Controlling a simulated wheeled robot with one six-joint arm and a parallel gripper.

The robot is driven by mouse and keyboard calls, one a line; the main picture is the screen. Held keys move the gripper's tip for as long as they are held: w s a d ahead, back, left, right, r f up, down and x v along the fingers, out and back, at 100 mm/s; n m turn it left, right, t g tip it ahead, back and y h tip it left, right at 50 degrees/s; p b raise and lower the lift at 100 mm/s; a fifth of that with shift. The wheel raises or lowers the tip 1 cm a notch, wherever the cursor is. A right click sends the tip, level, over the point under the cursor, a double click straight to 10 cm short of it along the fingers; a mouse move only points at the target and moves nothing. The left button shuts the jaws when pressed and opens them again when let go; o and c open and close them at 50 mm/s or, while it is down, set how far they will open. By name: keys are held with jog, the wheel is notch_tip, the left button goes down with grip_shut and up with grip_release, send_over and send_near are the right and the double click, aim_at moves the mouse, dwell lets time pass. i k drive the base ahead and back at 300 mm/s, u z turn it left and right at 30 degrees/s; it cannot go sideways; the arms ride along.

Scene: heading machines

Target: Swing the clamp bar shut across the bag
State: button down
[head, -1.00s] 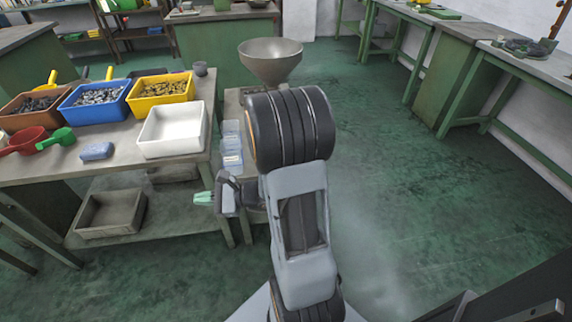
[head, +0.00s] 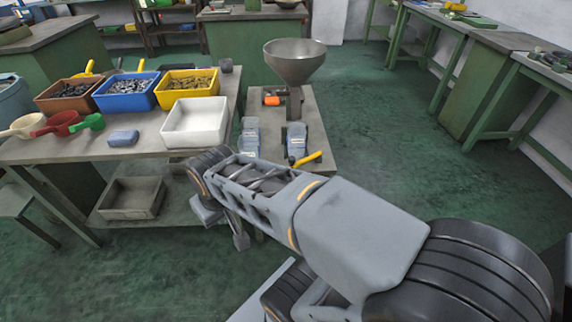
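A bag (head: 297,136), pale and bluish, lies on a dark base on the small bench, in front of the hopper stand.
A metal hopper (head: 295,62) stands behind the bag. Other bags (head: 250,134) lie to the left, and an orange item (head: 271,101) behind. The left table carries a white bin (head: 196,122) and coloured bins of parts. Green floor is open on the right.

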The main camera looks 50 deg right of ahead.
aim_at(291, 159)
jog(key=u, duration=0.8)
jog(key=k, duration=0.9)
jog(key=z, duration=1.25)
jog(key=i, duration=0.5)
jog(key=u, duration=0.05)
